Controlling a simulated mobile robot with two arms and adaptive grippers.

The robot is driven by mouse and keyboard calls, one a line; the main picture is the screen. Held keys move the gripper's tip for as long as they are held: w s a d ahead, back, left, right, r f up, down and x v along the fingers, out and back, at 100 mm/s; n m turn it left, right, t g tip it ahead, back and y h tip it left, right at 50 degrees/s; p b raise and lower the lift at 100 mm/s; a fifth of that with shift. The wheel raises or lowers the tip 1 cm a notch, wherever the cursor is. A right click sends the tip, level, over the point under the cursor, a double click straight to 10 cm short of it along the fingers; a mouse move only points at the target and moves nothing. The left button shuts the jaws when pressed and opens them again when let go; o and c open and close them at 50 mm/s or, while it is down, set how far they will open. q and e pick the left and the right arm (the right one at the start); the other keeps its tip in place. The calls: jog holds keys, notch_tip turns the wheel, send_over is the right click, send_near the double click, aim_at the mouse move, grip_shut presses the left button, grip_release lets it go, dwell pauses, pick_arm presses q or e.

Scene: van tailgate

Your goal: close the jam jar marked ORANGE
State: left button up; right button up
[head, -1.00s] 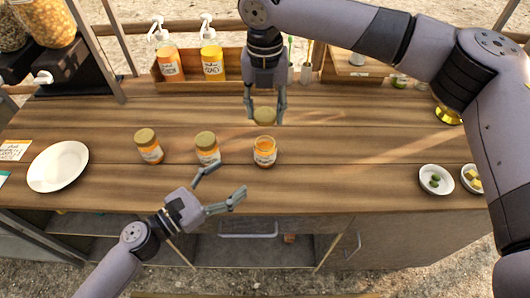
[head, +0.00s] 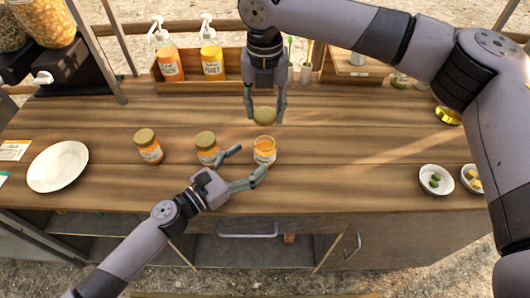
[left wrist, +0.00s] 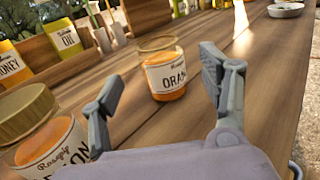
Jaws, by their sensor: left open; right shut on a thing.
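The open jam jar marked ORANGE (head: 265,151) stands upright on the counter with no lid on it; in the left wrist view its label partly shows, reading "ORAN" (left wrist: 167,76). My right gripper (head: 265,116) is shut on a gold lid (head: 264,117), held a little above and behind the jar. My left gripper (head: 250,167) is open, its fingers reaching toward the jar from the front left. In the left wrist view the jar stands beyond and between the open fingers (left wrist: 160,95), apart from them.
A lidded jar (head: 207,147) stands close left of my left gripper, and another lidded jar (head: 148,147) farther left. A white plate (head: 58,166) lies at the left. Small bowls (head: 436,180) sit at the right.

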aim_at(257, 154)
pick_arm(q)
jog(key=x, duration=0.4)
jog(key=shift+w+d, duration=0.3)
jog(key=shift+c, duration=0.4)
grip_shut()
dwell(0.4)
